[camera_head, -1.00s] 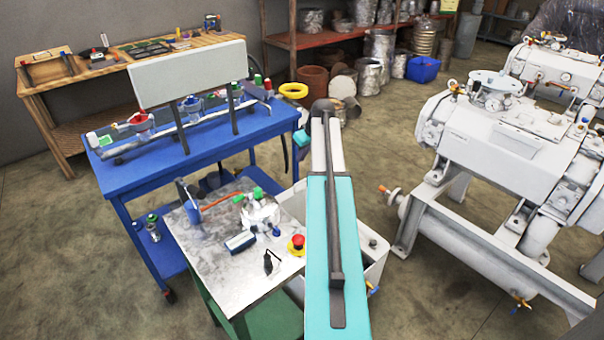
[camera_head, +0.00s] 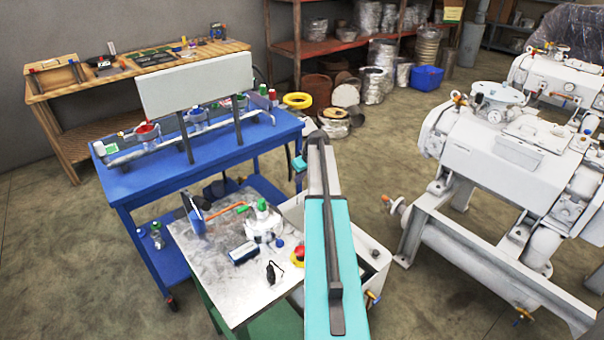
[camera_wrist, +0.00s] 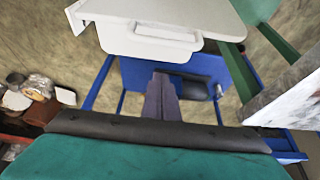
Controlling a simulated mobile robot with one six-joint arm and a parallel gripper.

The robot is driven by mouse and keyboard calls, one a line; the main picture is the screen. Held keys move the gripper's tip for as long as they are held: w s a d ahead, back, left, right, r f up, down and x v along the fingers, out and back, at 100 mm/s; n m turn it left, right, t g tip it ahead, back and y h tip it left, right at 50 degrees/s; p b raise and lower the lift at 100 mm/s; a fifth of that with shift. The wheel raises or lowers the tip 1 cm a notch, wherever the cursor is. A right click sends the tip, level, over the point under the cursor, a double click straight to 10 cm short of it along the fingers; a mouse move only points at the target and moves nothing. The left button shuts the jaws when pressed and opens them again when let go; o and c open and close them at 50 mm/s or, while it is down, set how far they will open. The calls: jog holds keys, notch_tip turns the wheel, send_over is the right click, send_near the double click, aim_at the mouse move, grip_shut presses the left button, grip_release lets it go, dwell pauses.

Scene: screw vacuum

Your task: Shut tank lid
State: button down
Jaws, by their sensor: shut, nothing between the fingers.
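A white box-shaped tank (camera_head: 374,268) stands right of the small metal-topped table, partly hidden behind my teal arm. In the wrist view a white body with a pale flat top and a recessed handle (camera_wrist: 165,33) fills the upper middle; it looks like this tank. I cannot tell clearly which part is the lid or how far it is open. My gripper (camera_wrist: 162,78) is shut and empty. Its dark fingers point toward the white body, below the handle in the picture, with no visible contact. In the head view my gripper is hidden behind the arm.
The metal-topped table (camera_head: 205,262) holds small tools and a white-and-green device. A blue workbench (camera_head: 130,185) stands behind it with a pale upright panel (camera_head: 195,78). White pump machinery (camera_head: 500,150) stands at the right. Bare floor lies between the tank and the machinery.

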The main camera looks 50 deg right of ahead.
jog(key=shift+s+a+f+p, duration=0.1)
jog(key=shift+s+f+p, duration=0.2)
jog(key=shift+s, duration=0.3)
jog(key=shift+s+a+f+p, duration=0.1)
jog(key=shift+s+f+p, duration=0.15)
jog(key=shift+s, duration=0.3)
jog(key=shift+s+f+p, duration=0.2)
jog(key=shift+s+p, duration=0.1)
jog(key=shift+s, duration=0.3)
jog(key=shift+s+a, duration=0.1)
jog(key=shift+a, duration=0.05)
